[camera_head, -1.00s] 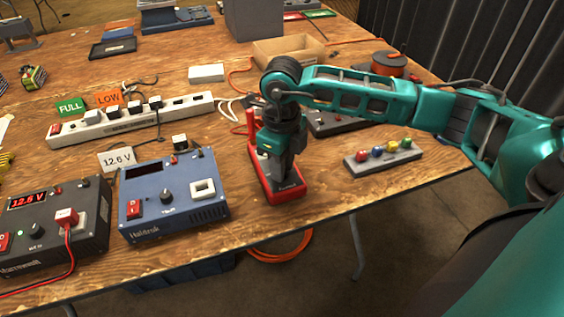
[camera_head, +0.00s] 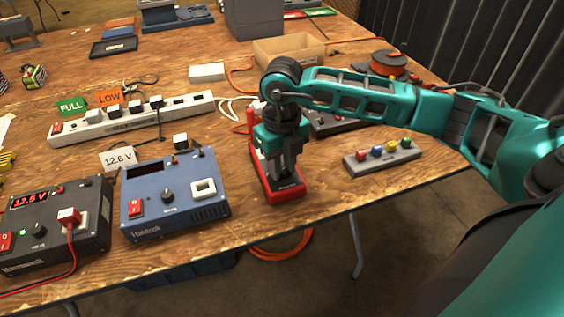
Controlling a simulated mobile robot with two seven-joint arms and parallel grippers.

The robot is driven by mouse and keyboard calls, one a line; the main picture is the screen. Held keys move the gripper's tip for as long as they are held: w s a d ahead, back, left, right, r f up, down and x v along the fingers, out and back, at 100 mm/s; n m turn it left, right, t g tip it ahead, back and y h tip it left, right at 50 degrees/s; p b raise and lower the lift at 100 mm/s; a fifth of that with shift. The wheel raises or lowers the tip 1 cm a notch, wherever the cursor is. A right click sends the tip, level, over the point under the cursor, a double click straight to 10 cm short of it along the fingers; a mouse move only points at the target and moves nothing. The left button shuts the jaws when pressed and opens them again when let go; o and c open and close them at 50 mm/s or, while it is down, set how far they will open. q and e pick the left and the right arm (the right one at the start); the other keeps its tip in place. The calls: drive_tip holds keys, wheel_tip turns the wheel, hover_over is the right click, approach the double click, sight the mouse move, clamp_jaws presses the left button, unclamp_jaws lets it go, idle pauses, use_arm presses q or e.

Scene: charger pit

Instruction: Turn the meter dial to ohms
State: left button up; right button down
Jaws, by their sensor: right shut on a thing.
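The meter (camera_head: 287,194) is a red-cased device lying on the wooden table, right of the blue charger box. My right gripper (camera_head: 284,180) points down onto it from above. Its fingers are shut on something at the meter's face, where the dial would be. The gripper hides the dial and most of the face, so I cannot read the setting. My left gripper is not in view.
A blue charger (camera_head: 174,196) and a dark charger (camera_head: 52,230) reading 12.5 V stand left. A grey block with coloured knobs (camera_head: 383,157) is to the right. A white power strip (camera_head: 130,118) lies behind. The table's front edge is close.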

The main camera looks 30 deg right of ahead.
sight(283, 170)
drive_tip(key=c, duration=0.9)
unclamp_jaws()
drive_tip(key=shift+r, duration=0.1)
use_arm(q)
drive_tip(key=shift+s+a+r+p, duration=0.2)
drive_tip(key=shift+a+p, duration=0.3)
drive_tip(key=shift+p, duration=0.35)
use_arm(e)
wheel_tip(283, 170, up, 13)
drive_tip(key=shift+f, duration=0.1)
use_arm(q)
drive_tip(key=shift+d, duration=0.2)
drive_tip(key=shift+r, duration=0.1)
use_arm(e)
drive_tip(key=shift+s+f, duration=0.1)
